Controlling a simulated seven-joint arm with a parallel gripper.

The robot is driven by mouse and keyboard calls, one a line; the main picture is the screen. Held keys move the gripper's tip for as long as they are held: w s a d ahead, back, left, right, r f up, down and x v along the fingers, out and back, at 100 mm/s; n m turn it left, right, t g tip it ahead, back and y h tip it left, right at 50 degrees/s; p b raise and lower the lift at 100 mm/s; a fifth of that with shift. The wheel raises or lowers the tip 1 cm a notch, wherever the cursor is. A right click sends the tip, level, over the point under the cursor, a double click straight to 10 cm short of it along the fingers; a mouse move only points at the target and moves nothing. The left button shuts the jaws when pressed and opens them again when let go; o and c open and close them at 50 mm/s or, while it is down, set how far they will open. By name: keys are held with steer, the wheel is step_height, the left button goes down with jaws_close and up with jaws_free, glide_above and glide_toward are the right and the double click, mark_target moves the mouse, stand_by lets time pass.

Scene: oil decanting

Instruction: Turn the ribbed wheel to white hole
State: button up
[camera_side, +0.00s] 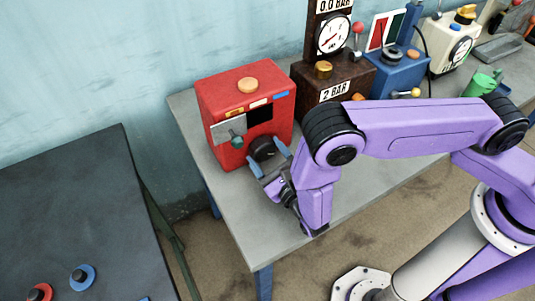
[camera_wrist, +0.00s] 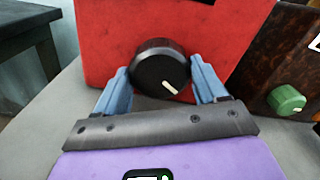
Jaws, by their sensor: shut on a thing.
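The ribbed wheel (camera_side: 262,148) is a dark round knob on the front of the red box (camera_side: 225,95). In the wrist view the wheel (camera_wrist: 158,62) shows a white pointer line on its face, slanting to the lower right. My gripper (camera_side: 268,159) is at the wheel, with one blue finger on each side of it. The wrist view shows my gripper (camera_wrist: 160,72) shut on the wheel. I cannot make out a white hole in either view; the wheel and fingers cover part of the box front.
The grey table (camera_side: 250,215) is bare in front.

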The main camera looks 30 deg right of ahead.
steer(key=m, duration=0.5)
steer(key=shift+m, duration=0.3)
steer(key=m, duration=0.5)
steer(key=shift+m, duration=0.3)
steer(key=o, duration=1)
steer(key=shift+o, duration=0.2)
steer(key=shift+s, duration=0.1)
steer(key=s, duration=1.7)
steer(key=shift+s, duration=0.15)
